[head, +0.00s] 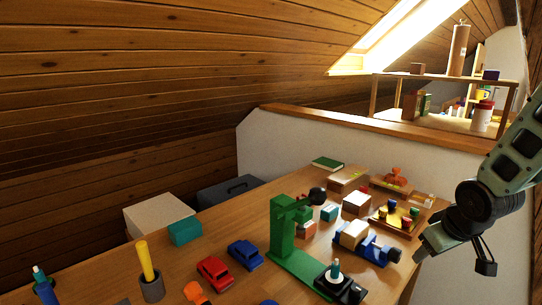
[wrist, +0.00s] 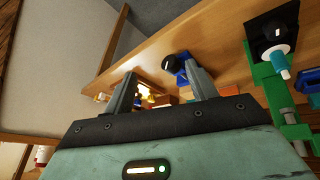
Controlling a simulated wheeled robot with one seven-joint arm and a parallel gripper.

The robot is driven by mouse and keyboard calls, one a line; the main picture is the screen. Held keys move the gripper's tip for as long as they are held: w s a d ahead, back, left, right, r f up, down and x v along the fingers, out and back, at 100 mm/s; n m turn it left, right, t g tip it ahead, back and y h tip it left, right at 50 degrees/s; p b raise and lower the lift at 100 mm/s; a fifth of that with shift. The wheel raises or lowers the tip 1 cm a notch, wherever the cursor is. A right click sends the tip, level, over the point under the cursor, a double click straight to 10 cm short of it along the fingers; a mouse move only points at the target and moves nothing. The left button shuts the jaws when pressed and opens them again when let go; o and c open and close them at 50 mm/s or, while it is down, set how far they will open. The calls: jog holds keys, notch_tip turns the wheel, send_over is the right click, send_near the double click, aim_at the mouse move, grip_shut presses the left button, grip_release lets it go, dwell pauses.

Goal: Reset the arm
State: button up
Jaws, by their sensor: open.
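My gripper (wrist: 160,70) is open in the wrist view, its two fingers spread apart with nothing held between them. In the head view my arm comes down from the upper right, and my gripper (head: 440,243) is at the table's right edge, apart from the things on the table. The wooden table (head: 215,272) carries a green stand (head: 284,232) with a black ball-like end. A blue vise-like device (head: 372,250) holds a pale wooden block (head: 353,234) near my gripper.
A red car (head: 213,272), a blue car (head: 245,254) and a grey cup with a yellow stick (head: 147,262) stand on the left. Several wooden blocks and a tray (head: 395,221) crowd the back right. A low white wall (head: 350,150) with a wooden cap runs behind the table.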

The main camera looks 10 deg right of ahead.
jog(key=s+a+r+n+g+p, duration=0.2)
jog(key=s+a+r, duration=0.4)
jog(key=s+a, duration=0.4)
jog(key=s+a+r+n+g+y+p, duration=0.1)
jog(key=s+a+r+n+g+p, duration=0.2)
jog(key=s+a+r, duration=0.3)
jog(key=s+a+p, duration=0.1)
jog(key=s+a, duration=0.1)
jog(key=a, duration=0.3)
jog(key=s+a, duration=0.3)
jog(key=a, duration=0.2)
jog(key=shift+s+a+r+y+p, duration=0.15)
jog(key=shift+s+a+y+p, duration=0.15)
jog(key=shift+a+p, duration=0.1)
